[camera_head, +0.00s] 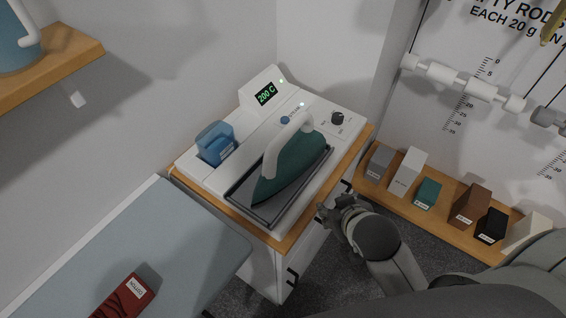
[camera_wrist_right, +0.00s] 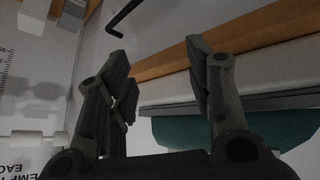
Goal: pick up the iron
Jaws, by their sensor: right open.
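The iron (camera_head: 300,164) has a dark green body and a white handle. In the head view it rests on the dark plate of a white ironing station (camera_head: 214,187), which stands on a wood-topped cabinet. My right gripper (camera_head: 334,208) is below and to the right of the iron, beside the cabinet's front edge, apart from the iron. In the right wrist view the fingers of the right gripper (camera_wrist_right: 158,62) are spread with nothing between them. A green part of the iron (camera_wrist_right: 185,135) shows behind the right finger there. My left gripper is not in view.
The station has a 200 C display (camera_head: 265,94) and a blue water tank (camera_head: 217,143). A low wooden shelf (camera_head: 398,205) with several labelled blocks stands at right.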

